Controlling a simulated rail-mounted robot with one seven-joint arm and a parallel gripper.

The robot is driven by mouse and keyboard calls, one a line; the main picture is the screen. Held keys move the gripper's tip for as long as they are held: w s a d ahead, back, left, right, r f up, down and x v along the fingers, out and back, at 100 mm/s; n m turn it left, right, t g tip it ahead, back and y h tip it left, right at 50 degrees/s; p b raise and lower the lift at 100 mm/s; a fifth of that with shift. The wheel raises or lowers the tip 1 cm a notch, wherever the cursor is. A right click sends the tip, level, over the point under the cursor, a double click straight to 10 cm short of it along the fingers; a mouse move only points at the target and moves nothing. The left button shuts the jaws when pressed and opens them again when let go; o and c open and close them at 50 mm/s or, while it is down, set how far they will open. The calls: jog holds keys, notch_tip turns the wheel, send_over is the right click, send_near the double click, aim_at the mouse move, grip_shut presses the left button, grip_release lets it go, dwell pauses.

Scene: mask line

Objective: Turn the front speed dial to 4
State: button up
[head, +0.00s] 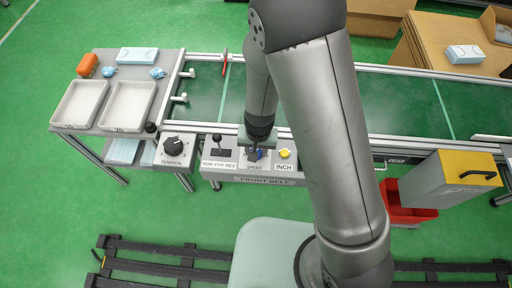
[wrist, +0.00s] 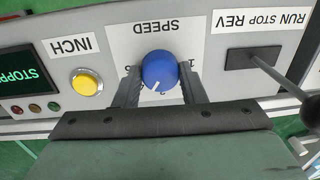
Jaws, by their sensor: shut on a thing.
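The blue speed dial (wrist: 160,69) sits on the front belt panel under the upside-down word SPEED in the wrist view. My gripper (wrist: 160,82) is shut on the dial, one finger on each side. The dial's white pointer mark faces down and slightly left in this view. A 1 shows at the right of the dial and what looks like a 5 at the left. The digit nearest the pointer is too small to read surely, and the fingers cover part of the scale. In the head view, my gripper (head: 257,150) hides most of the dial.
The yellow INCH button (wrist: 86,83) and a display (wrist: 27,79) showing part of STOPPED are left of the dial in the wrist view. The RUN STOP REV lever (wrist: 268,68) is right. The black TENSION knob (head: 173,146) stands farther left in the head view.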

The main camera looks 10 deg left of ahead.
aim_at(259, 152)
jog(key=shift+m, duration=1.1)
jog(key=o, duration=1)
jog(key=shift+r+p, duration=0.15)
jog(key=shift+p, duration=0.15)
notch_tip(259, 152, up, 17)
jog(key=p, duration=0.3)
jog(key=shift+d, duration=0.45)
jog(key=shift+r, duration=0.15)
